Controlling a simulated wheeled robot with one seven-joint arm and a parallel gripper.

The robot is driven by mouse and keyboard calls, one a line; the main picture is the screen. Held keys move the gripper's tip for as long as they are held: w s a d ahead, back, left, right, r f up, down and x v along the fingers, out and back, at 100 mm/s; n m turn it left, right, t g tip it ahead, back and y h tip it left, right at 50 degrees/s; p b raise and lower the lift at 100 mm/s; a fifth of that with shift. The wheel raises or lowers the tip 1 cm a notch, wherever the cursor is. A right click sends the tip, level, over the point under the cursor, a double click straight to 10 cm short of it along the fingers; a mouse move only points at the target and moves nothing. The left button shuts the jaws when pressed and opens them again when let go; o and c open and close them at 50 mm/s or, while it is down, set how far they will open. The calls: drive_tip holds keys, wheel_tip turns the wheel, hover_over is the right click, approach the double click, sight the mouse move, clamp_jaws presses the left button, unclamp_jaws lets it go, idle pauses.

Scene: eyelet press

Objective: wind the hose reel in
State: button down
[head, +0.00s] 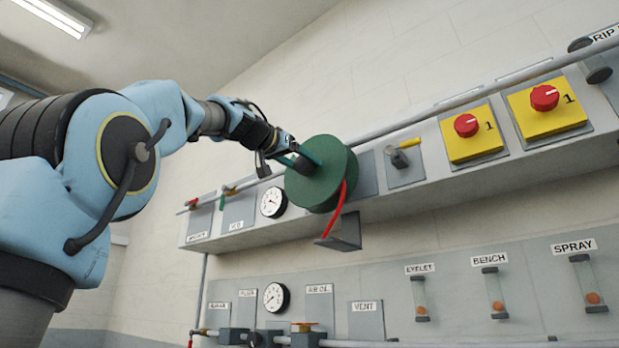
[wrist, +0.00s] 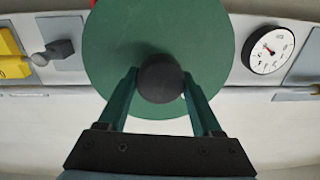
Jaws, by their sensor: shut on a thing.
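The hose reel is a dark green drum (head: 322,172) on the wall shelf in the head view. A short red hose (head: 338,212) hangs from its right side. In the wrist view the green disc of the reel (wrist: 110,45) fills the upper middle, and a bit of red shows at its top edge. A round black knob (wrist: 160,80) stands out in front of the disc. My gripper (head: 300,160) is at the near face of the reel. In the wrist view my gripper (wrist: 160,88) has its two green fingers shut on the black knob, one on each side.
A grey pipe (head: 410,119) runs along the shelf top. Lower flow tubes (head: 420,298) and valves (head: 305,327) line the wall.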

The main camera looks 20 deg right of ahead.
drive_tip(key=m+b, duration=0.3)
drive_tip(key=m, duration=0.3)
drive_tip(key=shift+s+m, duration=0.1)
drive_tip(key=shift+m, duration=0.3)
idle(0.3)
drive_tip(key=shift+c, duration=0.3)
unclamp_jaws()
drive_tip(key=b+v, duration=0.4)
drive_tip(key=v, duration=0.6)
drive_tip(key=shift+a+b, duration=0.3)
drive_tip(key=shift+a, duration=0.05)
drive_tip(key=shift+f, duration=0.15)
